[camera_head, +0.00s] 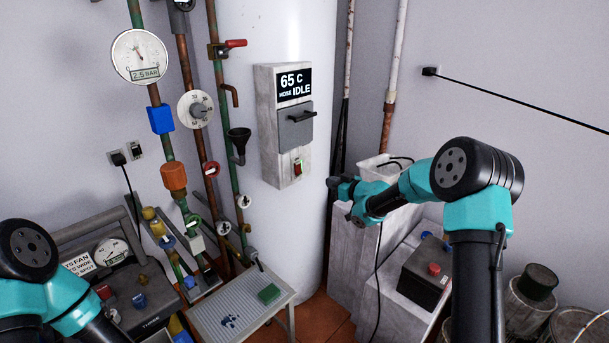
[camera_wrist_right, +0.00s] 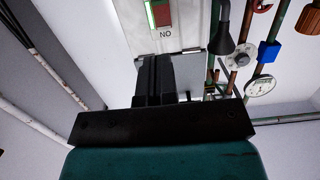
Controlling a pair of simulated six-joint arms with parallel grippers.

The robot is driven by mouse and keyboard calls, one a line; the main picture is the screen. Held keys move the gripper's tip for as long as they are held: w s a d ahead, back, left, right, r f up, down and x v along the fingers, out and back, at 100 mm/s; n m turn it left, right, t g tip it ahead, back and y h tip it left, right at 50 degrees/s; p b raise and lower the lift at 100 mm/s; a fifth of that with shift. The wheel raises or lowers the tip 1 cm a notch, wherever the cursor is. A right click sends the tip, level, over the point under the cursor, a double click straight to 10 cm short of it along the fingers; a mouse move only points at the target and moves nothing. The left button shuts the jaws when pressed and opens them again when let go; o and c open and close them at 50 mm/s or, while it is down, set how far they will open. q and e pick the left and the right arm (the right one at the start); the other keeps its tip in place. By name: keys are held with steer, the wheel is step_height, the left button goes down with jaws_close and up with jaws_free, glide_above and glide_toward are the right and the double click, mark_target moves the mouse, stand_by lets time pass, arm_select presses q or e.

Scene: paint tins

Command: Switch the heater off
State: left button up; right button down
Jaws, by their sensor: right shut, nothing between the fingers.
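The heater is a tall white tank (camera_head: 292,235) with a grey-white control box (camera_head: 268,130) on its front. The box's display (camera_head: 294,85) reads "65 C" and "HOSE IDLE". A rocker switch (camera_head: 298,167), red with a green part, sits low on the box; it also shows at the top of the right wrist view (camera_wrist_right: 163,13), beside letters that read "NO" there. My right gripper (camera_head: 332,183) is shut and empty, to the right of and a little below the switch, apart from it. Its fingers show in the wrist view (camera_wrist_right: 155,60). My left gripper is out of frame.
A grey panel with a dark handle (camera_head: 302,116) sits above the switch. Pipes with valves, a dial (camera_head: 195,110) and a pressure gauge (camera_head: 140,56) stand to the left. A small table (camera_head: 225,298) with a green block is below. A box with a red button (camera_head: 428,270) is lower right.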

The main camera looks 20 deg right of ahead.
mark_target(299, 172)
steer(key=x, duration=1.3)
steer(key=shift+w+a, duration=0.15)
steer(key=shift+w, duration=0.15)
steer(key=shift+a, duration=0.1)
